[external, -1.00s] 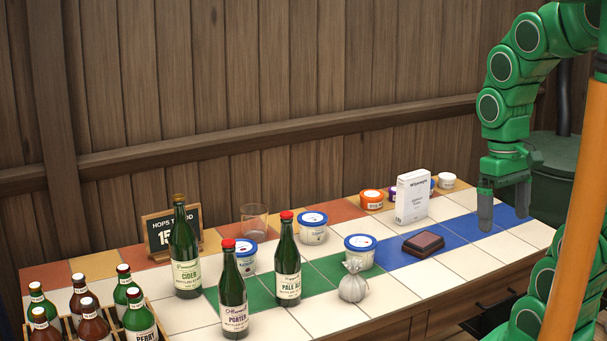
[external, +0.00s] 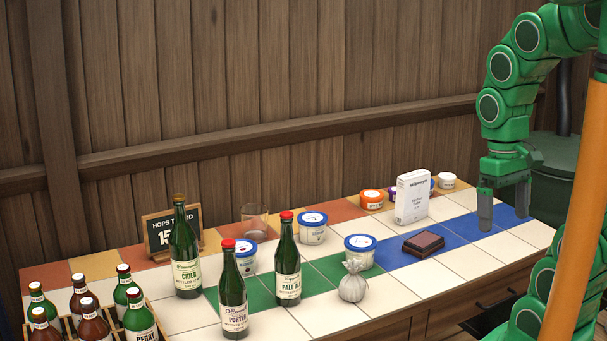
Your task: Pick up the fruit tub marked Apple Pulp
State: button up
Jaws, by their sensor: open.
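Three white fruit tubs with blue lids stand on the tiled counter: one at the back (external: 312,234), one further right (external: 360,257), and one at the left (external: 251,262), partly hidden behind the red-capped Porter bottle. Their labels are too small to read, so I cannot tell which is marked Apple Pulp. My gripper (external: 504,206) is open and empty, pointing down over the blue tiles at the counter's right end. It is well to the right of all three tubs.
Green bottles marked Cider (external: 185,262), Porter (external: 233,300) and Pale Ale (external: 288,270) stand near the tubs. A grey tied pouch (external: 352,287), a dark brown block (external: 423,243), a white box (external: 412,198) and a glass (external: 254,223) also stand around. A bottle crate (external: 160,330) is front left.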

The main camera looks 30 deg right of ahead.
jog(key=shift+a, duration=0.1)
jog(key=w+a+f+m+y, duration=0.2)
jog(key=w+a+y, duration=0.65)
jog(key=a, duration=0.65)
jog(key=w+a+m+t+y, duration=0.1)
jog(key=w+a+m+y, duration=0.25)
jog(key=w, duration=0.45)
jog(key=m+t+h, duration=0.1)
jog(key=m+t, duration=1)
jog(key=m, duration=0.7)
send_over(364, 242)
jog(key=s+a, duration=0.2)
jog(key=s, duration=0.3)
notch_tip(364, 242, down, 13)
jog(key=d+f+m+h, duration=0.1)
jog(key=f, duration=0.2)
jog(key=d+f+m+h, duration=0.1)
jog(key=d+f+m, duration=0.1)
jog(key=f, duration=0.1)
jog(key=d+f+m+h, duration=0.1)
jog(key=d+f+m, duration=0.1)
jog(key=f, duration=0.1)
jog(key=shift+w+d+t, duration=0.15)
jog(key=shift+d+t, duration=0.1)
jog(key=shift+t, duration=0.15)
jog(key=shift+x, duration=3.9)
